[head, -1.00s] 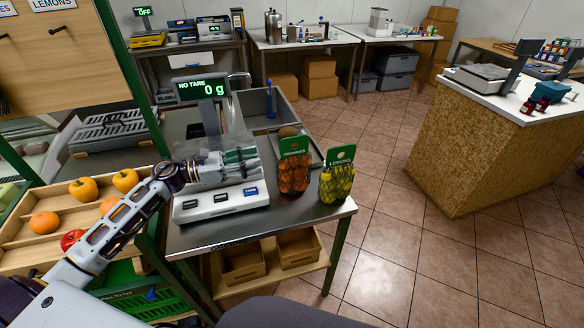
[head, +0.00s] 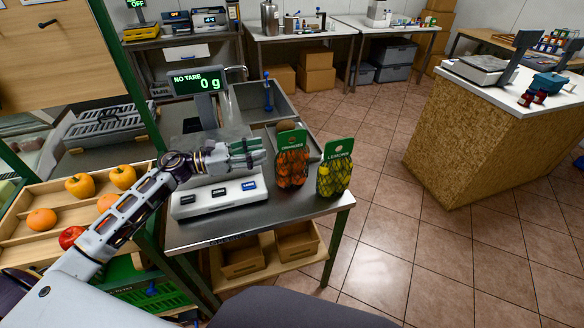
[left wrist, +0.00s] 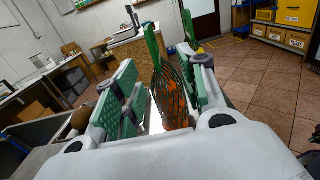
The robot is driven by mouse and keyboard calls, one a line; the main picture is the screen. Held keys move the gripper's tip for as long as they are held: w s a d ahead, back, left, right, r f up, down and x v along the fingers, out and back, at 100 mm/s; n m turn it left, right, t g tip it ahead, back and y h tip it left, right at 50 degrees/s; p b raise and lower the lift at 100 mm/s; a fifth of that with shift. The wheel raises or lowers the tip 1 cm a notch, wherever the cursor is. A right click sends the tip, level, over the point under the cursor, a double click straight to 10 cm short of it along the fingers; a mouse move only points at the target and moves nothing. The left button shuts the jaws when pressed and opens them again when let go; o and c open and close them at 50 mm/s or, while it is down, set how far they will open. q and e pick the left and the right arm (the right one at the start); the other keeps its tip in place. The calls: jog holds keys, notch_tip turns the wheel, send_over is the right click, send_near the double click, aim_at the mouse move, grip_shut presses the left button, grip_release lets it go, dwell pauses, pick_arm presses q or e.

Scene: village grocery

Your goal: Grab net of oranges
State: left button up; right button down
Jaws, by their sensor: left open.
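The net of oranges (head: 292,167), with a green header card, stands upright on the metal table (head: 222,232) just right of my left gripper (head: 249,153) in the head view. The gripper is open, its fingers pointing toward the net, which looks a little apart from them there. In the left wrist view the orange net (left wrist: 170,97) shows between the two green-padded fingers; its lower part is partly hidden by the gripper. I cannot tell whether the fingers touch it. My right gripper is not in view.
A net of lemons (head: 335,177) stands close to the right of the oranges, near the table's edge. A scale (head: 219,198) reading 0 g lies beneath my left gripper. A sink (head: 262,101) is behind. A fruit crate (head: 38,244) is at left.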

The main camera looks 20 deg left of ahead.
aim_at(292, 145)
pick_arm(q)
jog(key=p+x, duration=0.1)
jog(key=x, duration=0.5)
jog(key=shift+w+d, duration=0.1)
jog(key=shift+w, duration=0.05)
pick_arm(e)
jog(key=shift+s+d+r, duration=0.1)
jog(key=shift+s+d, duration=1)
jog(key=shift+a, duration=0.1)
pick_arm(q)
jog(key=shift+w+d, duration=0.4)
jog(key=shift+w, duration=0.05)
jog(key=shift+w+d+f+p, duration=0.15)
jog(key=shift+w+d+p, duration=0.3)
jog(key=shift+w+d, duration=0.35)
jog(key=shift+x, duration=0.85)
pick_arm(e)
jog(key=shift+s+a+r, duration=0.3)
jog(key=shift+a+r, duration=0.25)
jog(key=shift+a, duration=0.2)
